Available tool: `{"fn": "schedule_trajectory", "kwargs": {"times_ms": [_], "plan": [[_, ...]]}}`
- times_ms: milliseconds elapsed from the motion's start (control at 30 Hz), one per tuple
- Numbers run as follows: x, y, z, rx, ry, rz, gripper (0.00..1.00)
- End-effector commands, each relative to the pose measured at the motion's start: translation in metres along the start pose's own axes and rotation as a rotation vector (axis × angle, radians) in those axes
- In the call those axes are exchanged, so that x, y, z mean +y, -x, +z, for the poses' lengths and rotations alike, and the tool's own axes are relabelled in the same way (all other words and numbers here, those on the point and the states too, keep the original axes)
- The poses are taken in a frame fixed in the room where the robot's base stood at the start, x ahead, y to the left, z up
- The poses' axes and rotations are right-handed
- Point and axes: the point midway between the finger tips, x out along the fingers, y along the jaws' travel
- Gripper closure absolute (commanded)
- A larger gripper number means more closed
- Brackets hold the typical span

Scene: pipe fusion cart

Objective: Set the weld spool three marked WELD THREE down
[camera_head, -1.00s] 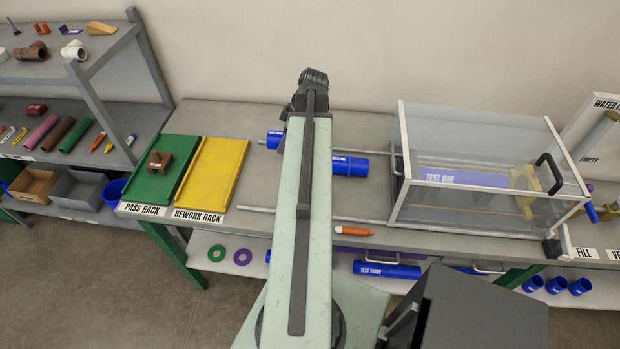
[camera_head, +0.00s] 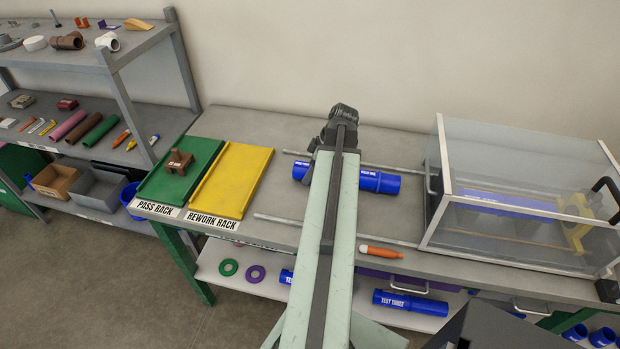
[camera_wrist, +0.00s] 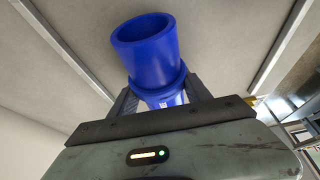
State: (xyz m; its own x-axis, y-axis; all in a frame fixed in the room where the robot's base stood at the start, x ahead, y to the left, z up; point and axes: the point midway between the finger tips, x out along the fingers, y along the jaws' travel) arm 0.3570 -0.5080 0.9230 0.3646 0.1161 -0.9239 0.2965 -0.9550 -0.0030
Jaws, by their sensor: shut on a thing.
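My gripper (camera_wrist: 160,98) is shut on a blue spool (camera_wrist: 147,50), with a finger on each side of it near its collar. The spool's near end is hollow, and a white mark shows low on it between the fingers. In the head view, blue spool parts (camera_head: 381,183) show on both sides of my arm, between two grey rails (camera_head: 335,231). My arm hides their middle and my fingers. Their white lettering is too small to read for certain. I cannot tell whether the held spool touches the bench (camera_head: 262,226).
A clear tank (camera_head: 480,190) stands right. An orange marker (camera_head: 380,252) lies near the bench's front edge. A TEST THREE pipe (camera_head: 410,303) is on the shelf below.

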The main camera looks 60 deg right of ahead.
Motion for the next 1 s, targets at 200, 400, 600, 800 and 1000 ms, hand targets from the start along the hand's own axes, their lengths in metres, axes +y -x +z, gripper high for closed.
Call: {"fn": "schedule_trajectory", "kwargs": {"times_ms": [200, 400, 600, 800, 1000], "plan": [[0.000, 0.000, 0.000, 0.000, 0.001, 0.000, 0.97], [0.000, -0.003, 0.000, 0.000, 0.001, 0.000, 0.22], [0.000, -0.003, 0.000, 0.000, 0.001, -0.001, 0.22], [0.000, 0.001, -0.002, 0.000, 0.002, -0.001, 0.22], [0.000, 0.029, -0.004, 0.000, 0.000, -0.001, 0.22]]}}
